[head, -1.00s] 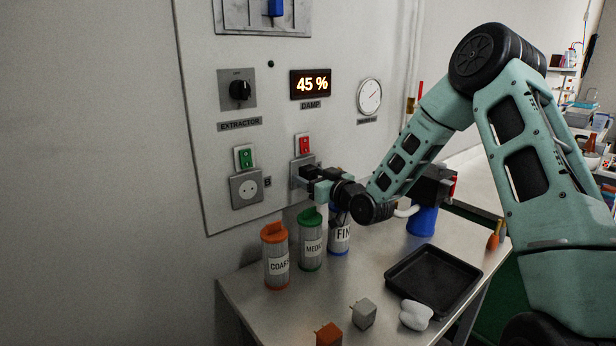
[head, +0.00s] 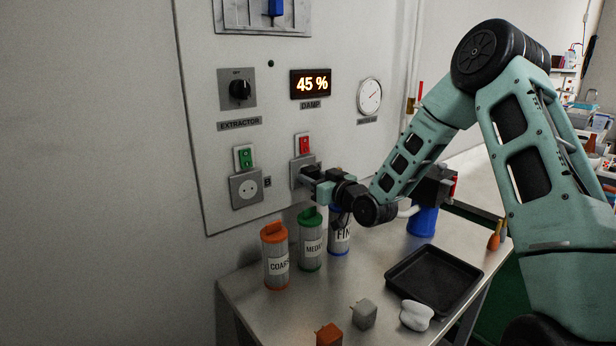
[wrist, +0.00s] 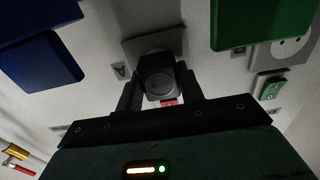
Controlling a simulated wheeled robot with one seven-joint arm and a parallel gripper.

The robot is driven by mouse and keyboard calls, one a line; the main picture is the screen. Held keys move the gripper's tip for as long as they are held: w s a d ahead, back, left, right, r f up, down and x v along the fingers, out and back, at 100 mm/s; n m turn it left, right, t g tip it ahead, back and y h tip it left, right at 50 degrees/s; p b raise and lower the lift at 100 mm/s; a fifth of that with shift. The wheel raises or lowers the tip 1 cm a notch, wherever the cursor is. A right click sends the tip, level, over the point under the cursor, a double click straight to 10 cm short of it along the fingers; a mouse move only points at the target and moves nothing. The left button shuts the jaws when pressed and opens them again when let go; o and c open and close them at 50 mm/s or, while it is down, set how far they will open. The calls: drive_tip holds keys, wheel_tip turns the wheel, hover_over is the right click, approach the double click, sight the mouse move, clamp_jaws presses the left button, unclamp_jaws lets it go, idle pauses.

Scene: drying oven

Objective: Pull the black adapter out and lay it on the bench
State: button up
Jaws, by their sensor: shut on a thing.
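The black adapter (wrist: 158,76) sits between my gripper's two fingers in the wrist view, in front of a grey socket plate (wrist: 155,43). My gripper (head: 310,176) is shut on it at the right-hand wall socket (head: 296,168), below the red switch (head: 304,145). The fingers hide most of the adapter in the head view. I cannot tell whether its pins are still in the socket. The steel bench (head: 255,305) lies below.
Coarse (head: 275,258), medium (head: 311,240) and fine filter canisters (head: 340,233) stand on the bench under my gripper. A black tray (head: 435,280), grey adapter (head: 363,313), orange adapter (head: 329,335) and white object (head: 416,315) lie nearer. Bare bench shows between the canisters and tray.

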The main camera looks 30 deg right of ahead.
sight(315, 178)
drive_tip(key=shift+s+d+b, duration=0.15)
drive_tip(key=shift+s+d, duration=0.1)
drive_tip(key=shift+s, duration=1.05)
drive_tip(key=shift+s+d+b, duration=0.15)
drive_tip(key=shift+s+d, duration=0.1)
drive_tip(key=shift+s, duration=1)
drive_tip(key=shift+f, duration=0.1)
